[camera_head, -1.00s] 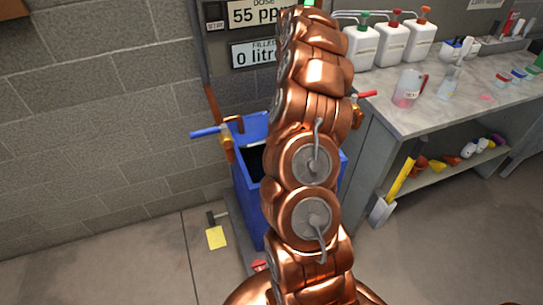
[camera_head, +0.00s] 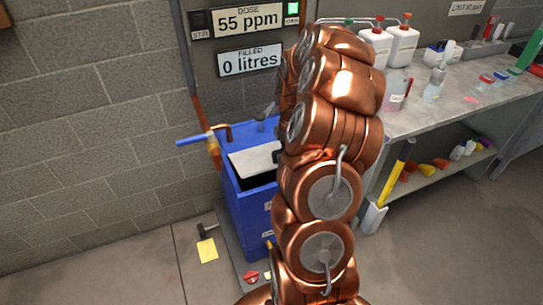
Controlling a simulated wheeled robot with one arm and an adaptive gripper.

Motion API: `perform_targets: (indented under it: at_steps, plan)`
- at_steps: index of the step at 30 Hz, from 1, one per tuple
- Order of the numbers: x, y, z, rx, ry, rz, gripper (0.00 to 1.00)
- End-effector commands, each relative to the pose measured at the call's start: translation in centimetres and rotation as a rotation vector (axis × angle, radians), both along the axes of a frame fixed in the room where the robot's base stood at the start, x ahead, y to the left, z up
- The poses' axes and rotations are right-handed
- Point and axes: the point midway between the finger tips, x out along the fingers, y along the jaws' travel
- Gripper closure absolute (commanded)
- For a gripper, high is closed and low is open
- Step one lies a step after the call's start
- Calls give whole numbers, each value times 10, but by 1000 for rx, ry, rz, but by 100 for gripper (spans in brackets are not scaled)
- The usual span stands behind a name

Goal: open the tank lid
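The blue tank (camera_head: 245,208) stands on the floor against the wall, left of my arm. A pale grey flat panel (camera_head: 257,160) shows at its top, with a dark opening (camera_head: 258,180) below its front edge. I cannot tell whether this panel is the lid or something inside the tank. Blue surfaces border it at the back and left. My copper arm covers the tank's right side. My gripper is hidden behind the arm; a small dark piece shows at the arm's edge beside the panel, but I cannot tell what it is.
A blue-handled tap (camera_head: 196,139) sticks out left of the tank. Signs reading 55 ppm (camera_head: 247,21) and 0 litres (camera_head: 250,61) hang above. A workbench (camera_head: 430,101) with bottles is at right. A yellow card (camera_head: 207,250) lies on the floor, front left.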

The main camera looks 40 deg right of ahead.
Motion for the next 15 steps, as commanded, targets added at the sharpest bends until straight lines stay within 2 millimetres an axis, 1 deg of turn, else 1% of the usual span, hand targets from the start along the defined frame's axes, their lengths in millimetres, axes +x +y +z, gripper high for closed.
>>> perform_targets:
  at_steps: [3, 15]
  plan:
    - [-5, 3, -8, -11, -33, 3, 59]
    - [-11, 7, -29, -52, -150, 5, 59]
